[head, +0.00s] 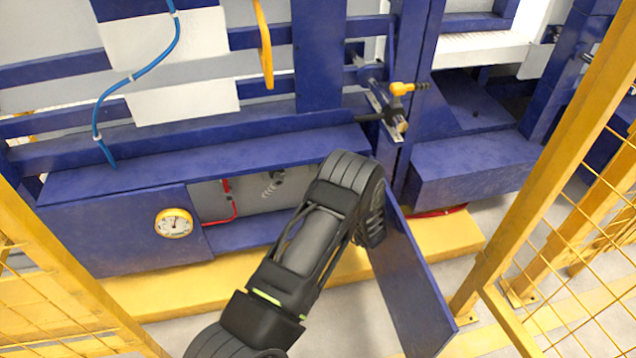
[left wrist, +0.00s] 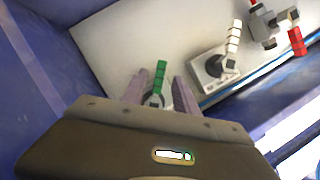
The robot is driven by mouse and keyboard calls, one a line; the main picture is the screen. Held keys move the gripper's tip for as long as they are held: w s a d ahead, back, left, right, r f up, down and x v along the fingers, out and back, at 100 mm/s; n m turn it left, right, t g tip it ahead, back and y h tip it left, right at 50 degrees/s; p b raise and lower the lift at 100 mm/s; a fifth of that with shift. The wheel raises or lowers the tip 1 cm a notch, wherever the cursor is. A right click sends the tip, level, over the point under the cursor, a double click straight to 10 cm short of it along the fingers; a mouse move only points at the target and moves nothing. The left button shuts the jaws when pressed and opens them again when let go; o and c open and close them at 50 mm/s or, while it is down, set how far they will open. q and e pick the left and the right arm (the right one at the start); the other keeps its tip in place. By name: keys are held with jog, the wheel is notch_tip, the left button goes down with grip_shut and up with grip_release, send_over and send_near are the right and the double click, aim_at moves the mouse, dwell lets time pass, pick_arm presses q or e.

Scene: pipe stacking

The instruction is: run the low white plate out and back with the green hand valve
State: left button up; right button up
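The green hand valve (left wrist: 160,76) stands up from a pale panel in the left wrist view. My left gripper (left wrist: 159,88) is open, with one finger on each side of the green handle and small gaps beside it. The valve's base is partly hidden by the gripper body. In the head view my left arm reaches into the open low cabinet and hides the gripper and the valve. A white plate (head: 181,103) hangs low on the blue frame, below another white plate (head: 165,45). My right gripper is not in view.
A white-handled valve (left wrist: 232,42) and a red-handled valve (left wrist: 297,42) stand right of the green one. The open blue door (head: 412,280) hangs right of my arm. A round gauge (head: 174,223) sits on the cabinet front. Yellow mesh fences (head: 560,190) flank the area.

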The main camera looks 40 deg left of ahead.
pick_arm(q)
jog(key=v, duration=0.3)
jog(key=shift+s+d+p, duration=0.1)
jog(key=shift+d+p, duration=0.1)
jog(key=shift+p, duration=0.15)
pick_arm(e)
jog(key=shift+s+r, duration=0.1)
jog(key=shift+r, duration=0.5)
